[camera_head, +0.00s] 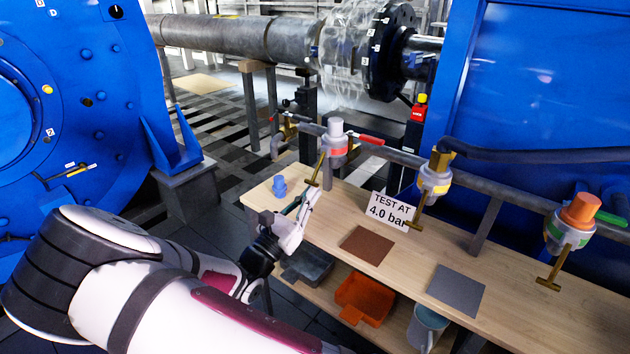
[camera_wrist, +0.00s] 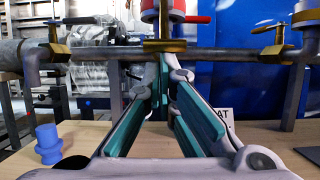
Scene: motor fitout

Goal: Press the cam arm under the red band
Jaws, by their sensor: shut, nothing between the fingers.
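The fitting with the red band (camera_head: 335,150) hangs on the pipe at the left of the row. Its brass cam arm (camera_head: 318,170) slants down below it and ends in a crossbar. In the wrist view the red band (camera_wrist: 175,16) is at the top centre, with the brass crossbar (camera_wrist: 165,46) just below it. My gripper (camera_head: 312,196) is shut and empty, below and close to this cam arm. Its teal-padded fingers (camera_wrist: 163,75) point toward the crossbar. I cannot tell whether the fingertips touch it.
Fittings with a yellow band (camera_head: 434,188) and a green band (camera_head: 568,238) stand along the pipe to the right. A blue plug (camera_head: 279,186) stands on the bench left of my gripper. A "TEST AT 4.0 bar" sign (camera_head: 390,210) stands right. Brown (camera_head: 367,245) and grey (camera_head: 456,290) mats lie flat.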

